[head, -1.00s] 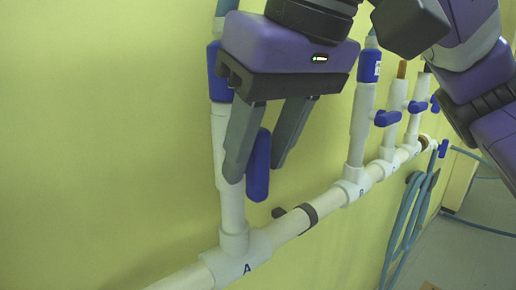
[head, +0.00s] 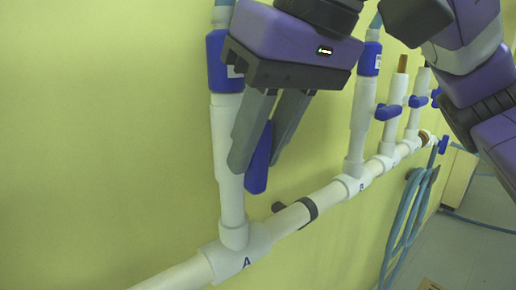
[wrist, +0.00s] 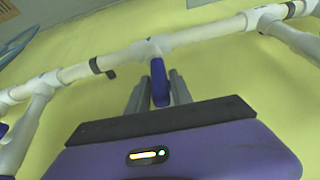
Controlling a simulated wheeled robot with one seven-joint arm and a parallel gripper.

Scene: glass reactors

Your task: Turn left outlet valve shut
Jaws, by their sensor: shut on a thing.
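The left outlet valve has a blue handle (head: 258,165) on the white vertical pipe (head: 226,160) that rises from the tee marked A (head: 240,255). My gripper (head: 258,152) is shut on this handle, with one finger on each side. The handle hangs below the fingers and tilts slightly in the head view. In the wrist view the blue handle (wrist: 159,80) shows between the two grey fingers of my gripper (wrist: 159,88). The valve body behind the handle is mostly hidden by the fingers.
A horizontal white pipe (head: 285,222) with a dark clamp (head: 308,209) runs along the yellow wall. Further pipes with blue handles (head: 388,112) stand to the right. A coiled blue hose (head: 405,215) hangs at the right. The wall left of the valve is clear.

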